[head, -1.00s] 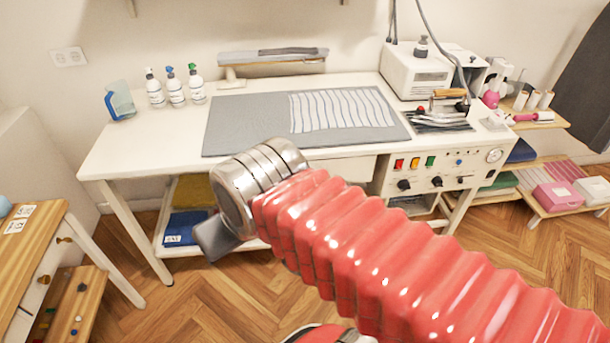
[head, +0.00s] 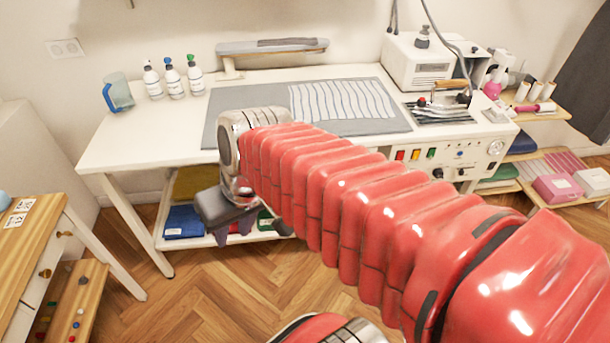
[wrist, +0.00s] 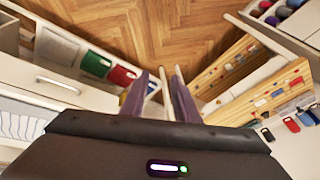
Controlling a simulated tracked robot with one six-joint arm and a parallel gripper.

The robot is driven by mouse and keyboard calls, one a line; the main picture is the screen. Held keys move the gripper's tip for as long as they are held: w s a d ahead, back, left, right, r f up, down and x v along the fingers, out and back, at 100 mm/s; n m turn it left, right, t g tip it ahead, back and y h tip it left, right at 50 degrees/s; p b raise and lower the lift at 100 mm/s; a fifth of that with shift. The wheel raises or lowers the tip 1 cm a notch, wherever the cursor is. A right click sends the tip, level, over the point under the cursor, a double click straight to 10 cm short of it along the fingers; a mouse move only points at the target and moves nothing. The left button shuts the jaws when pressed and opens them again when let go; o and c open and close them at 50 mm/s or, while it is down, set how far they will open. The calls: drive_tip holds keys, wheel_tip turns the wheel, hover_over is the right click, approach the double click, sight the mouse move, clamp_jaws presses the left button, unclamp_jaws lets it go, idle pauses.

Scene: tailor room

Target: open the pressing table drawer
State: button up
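The white pressing table (head: 125,150) stands ahead, with a grey pad and striped cloth on its top. In the head view my arm covers most of the table's front below the top. In the wrist view a white drawer front (wrist: 35,75) with a pale bar handle (wrist: 58,85) shows at the left, under the table edge. The drawer looks shut. My gripper (wrist: 161,75) has two purple fingers with a gap between them, empty. It points downward, to the right of the handle and apart from it. My gripper also shows low before the table in the head view (head: 232,238).
Folded blue cloth (head: 184,222) and other cloths lie on the table's lower shelf. A control panel (head: 470,158) is at the table's right. A wooden cabinet (head: 40,235) stands at the left, with a low wooden rack beside it. Open floor (head: 190,300) lies between.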

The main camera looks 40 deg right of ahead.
drive_tip(key=w+d+f+m+t+y, duration=0.2)
drive_tip(key=w+d+f+m+y, duration=0.2)
drive_tip(key=w+d+f, duration=0.3)
drive_tip(key=w+d+f+m+t+y, duration=0.2)
drive_tip(key=w+d+f+m+y, duration=0.3)
drive_tip(key=d, duration=0.5)
drive_tip(key=s+d+f+m+t+h, duration=0.2)
drive_tip(key=d+f, duration=0.4)
drive_tip(key=d, duration=0.5)
drive_tip(key=s+d+f+m+t+h, duration=0.1)
drive_tip(key=d+f+m+t+h, duration=0.4)
drive_tip(key=d, duration=0.7)
drive_tip(key=shift+s+f+t, duration=0.35)
drive_tip(key=shift+f+t, duration=0.35)
drive_tip(key=shift+f, duration=0.25)
drive_tip(key=x, duration=1.3)
drive_tip(key=shift+w, duration=0.4)
drive_tip(key=shift+a, duration=0.1)
drive_tip(key=shift+c, duration=0.5)
